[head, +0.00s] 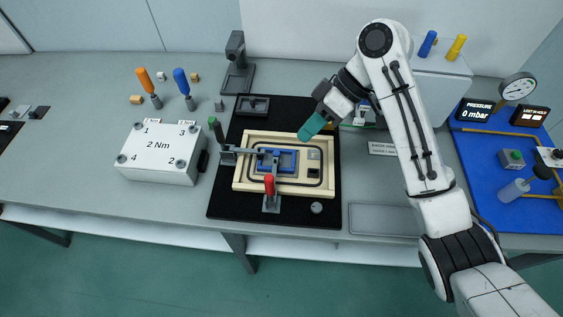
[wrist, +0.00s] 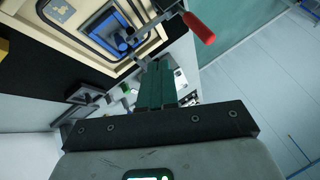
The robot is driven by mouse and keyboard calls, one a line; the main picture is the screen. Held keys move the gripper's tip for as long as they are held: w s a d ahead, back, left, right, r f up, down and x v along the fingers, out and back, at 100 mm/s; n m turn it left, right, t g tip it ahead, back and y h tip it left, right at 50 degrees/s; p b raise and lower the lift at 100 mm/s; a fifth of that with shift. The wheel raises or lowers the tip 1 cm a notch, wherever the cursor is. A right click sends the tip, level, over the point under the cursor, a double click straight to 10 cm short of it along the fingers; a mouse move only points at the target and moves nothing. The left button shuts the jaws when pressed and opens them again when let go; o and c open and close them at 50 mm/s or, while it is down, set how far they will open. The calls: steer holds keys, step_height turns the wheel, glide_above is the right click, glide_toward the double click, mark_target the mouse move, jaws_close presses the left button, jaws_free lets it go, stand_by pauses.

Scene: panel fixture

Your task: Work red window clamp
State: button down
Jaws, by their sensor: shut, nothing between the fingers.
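The red-handled clamp (head: 269,186) stands at the near edge of the cream panel (head: 241,178), with its handle upright and its arm reaching over the blue window frame (head: 289,160). In the wrist view the red handle (wrist: 199,27) is at the top, right of my fingers, and the blue window part (wrist: 118,43) is left of it. My gripper (head: 303,136) has teal fingers and is above the panel's far right part, apart from the red clamp. In the wrist view my gripper (wrist: 156,66) is shut and empty.
A green-handled clamp (head: 214,130) stands at the panel's left side. A grey 2 Nm block (head: 159,146) with orange and blue screwdrivers behind it is further left. The black mat's (head: 240,211) front is mostly clear.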

mark_target(270, 188)
steer(key=s+a+f+n+g+p, duration=0.1)
steer(key=s+a+f+p, duration=0.1)
steer(key=s+a+f, duration=0.3)
steer(key=shift+s+a, duration=0.25)
steer(key=shift+s, duration=0.35)
stand_by(0.3)
